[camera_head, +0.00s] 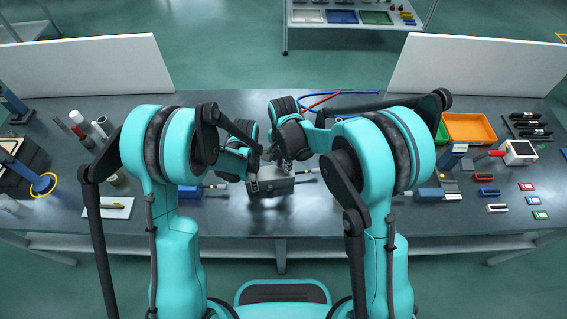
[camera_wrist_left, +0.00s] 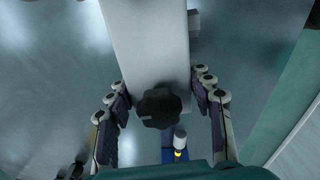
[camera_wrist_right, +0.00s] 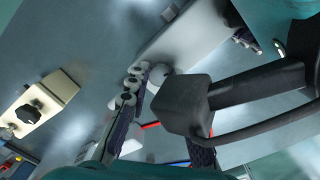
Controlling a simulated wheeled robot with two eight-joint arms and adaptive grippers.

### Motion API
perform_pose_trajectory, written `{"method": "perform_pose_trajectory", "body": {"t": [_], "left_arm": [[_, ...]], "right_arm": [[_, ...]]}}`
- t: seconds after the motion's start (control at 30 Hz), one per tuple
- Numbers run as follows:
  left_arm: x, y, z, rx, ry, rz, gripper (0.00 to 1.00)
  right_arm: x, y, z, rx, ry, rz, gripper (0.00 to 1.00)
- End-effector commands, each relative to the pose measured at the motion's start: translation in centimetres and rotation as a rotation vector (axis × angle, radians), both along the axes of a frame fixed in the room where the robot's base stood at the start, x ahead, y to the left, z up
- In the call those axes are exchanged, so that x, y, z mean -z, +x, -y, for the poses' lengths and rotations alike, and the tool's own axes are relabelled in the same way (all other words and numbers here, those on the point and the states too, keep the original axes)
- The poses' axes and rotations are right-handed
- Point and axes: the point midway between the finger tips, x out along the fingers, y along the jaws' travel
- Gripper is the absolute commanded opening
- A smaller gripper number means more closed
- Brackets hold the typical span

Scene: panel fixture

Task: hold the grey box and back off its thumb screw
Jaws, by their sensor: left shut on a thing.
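The grey box (camera_head: 272,186) stands on the table in front of me, partly hidden by my grippers in the head view. In the left wrist view the pale grey box (camera_wrist_left: 155,45) lies between the fingers of my left gripper (camera_wrist_left: 160,90), which is shut on it. The black lobed thumb screw (camera_wrist_left: 160,107) is on the box end nearest that camera. My right gripper (camera_wrist_right: 172,95) is apart from the thumb screw as far as I can see. Its fingers look spread, one partly hidden by a dark block. The box (camera_wrist_right: 185,40) shows beyond them.
In the right wrist view a cream block with a black knob (camera_wrist_right: 35,105) is at the left. Red and blue cables (camera_head: 322,98) lie behind my right gripper. An orange bin (camera_head: 468,128) and small tools are at right. White panels (camera_head: 80,65) stand at the back.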

Motion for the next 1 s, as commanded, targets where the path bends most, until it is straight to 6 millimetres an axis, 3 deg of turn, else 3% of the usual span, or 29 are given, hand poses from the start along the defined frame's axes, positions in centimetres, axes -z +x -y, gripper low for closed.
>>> {"method": "perform_pose_trajectory", "body": {"t": [0.2,0.5,0.77,0.8,0.87,1.0], "left_arm": [[0.01,0.03,-0.05,-0.002,0.001,0.001,0.04],[0.01,0.04,-0.06,-0.002,0.001,0.001,0.04],[0.01,0.05,-0.07,-0.003,0.001,0.001,0.04],[0.01,0.06,-0.07,-0.003,0.001,0.001,0.04],[0.01,0.06,-0.07,-0.003,0.001,0.001,0.04],[0.01,0.05,-0.06,-0.002,0.001,0.001,0.04]], "right_arm": [[0.00,-0.05,0.05,-0.010,-0.001,-0.001,0.00],[0.00,-0.07,0.07,-0.217,-0.002,-0.002,0.00],[0.00,-0.10,0.07,-0.227,-0.002,-0.002,0.00],[0.00,-0.10,0.07,-0.226,-0.001,-0.003,0.24],[0.00,-0.10,0.08,-0.226,-0.001,-0.003,0.40],[0.00,-0.07,0.07,-0.226,-0.002,-0.001,0.43]]}}
